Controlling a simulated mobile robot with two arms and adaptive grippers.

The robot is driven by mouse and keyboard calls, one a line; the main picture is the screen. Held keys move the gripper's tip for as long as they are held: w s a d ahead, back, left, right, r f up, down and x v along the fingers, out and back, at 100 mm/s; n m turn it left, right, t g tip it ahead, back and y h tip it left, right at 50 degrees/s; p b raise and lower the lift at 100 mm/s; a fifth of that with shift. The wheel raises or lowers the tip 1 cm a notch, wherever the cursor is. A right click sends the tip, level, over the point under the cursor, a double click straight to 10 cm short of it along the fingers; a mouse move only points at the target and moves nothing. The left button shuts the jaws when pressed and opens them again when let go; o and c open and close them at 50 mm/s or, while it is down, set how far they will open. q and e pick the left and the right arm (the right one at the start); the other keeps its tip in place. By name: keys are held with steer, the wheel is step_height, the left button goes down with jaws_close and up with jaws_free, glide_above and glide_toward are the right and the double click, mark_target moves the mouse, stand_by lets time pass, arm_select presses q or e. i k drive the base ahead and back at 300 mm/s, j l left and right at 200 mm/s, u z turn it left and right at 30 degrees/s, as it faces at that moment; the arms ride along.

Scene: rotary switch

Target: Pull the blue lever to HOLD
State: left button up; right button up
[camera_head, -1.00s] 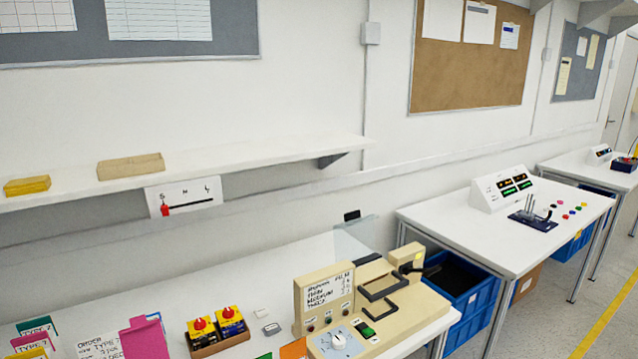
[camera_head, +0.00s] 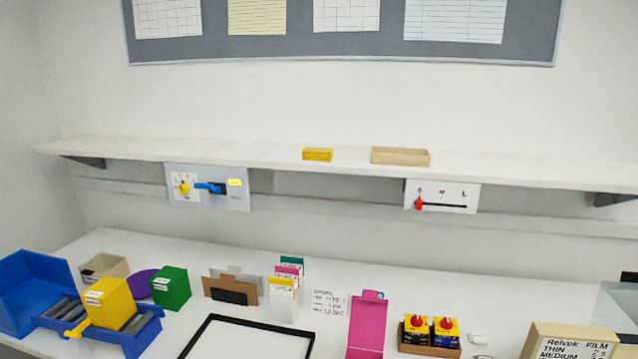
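The blue lever (camera_head: 210,187) shows in the head view on a pale panel (camera_head: 232,201) fixed below the wall shelf at the left. It lies about level and points left, from a dark block on the panel. A small yellow label (camera_head: 234,182) sits above its right end; its writing is too small to read. A yellow knob (camera_head: 184,188) on a white dial is just left of the lever. Neither of my grippers is in view.
The white shelf (camera_head: 280,158) runs above the panel. A second panel (camera_head: 458,196) with a red slider hangs to the right. The table below holds a blue bin (camera_head: 32,290), a yellow box (camera_head: 110,302), a green box (camera_head: 172,287), card holders and a black-edged frame (camera_head: 312,340).

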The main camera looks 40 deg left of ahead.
mark_target(210, 188)
steer(key=u, duration=2.05)
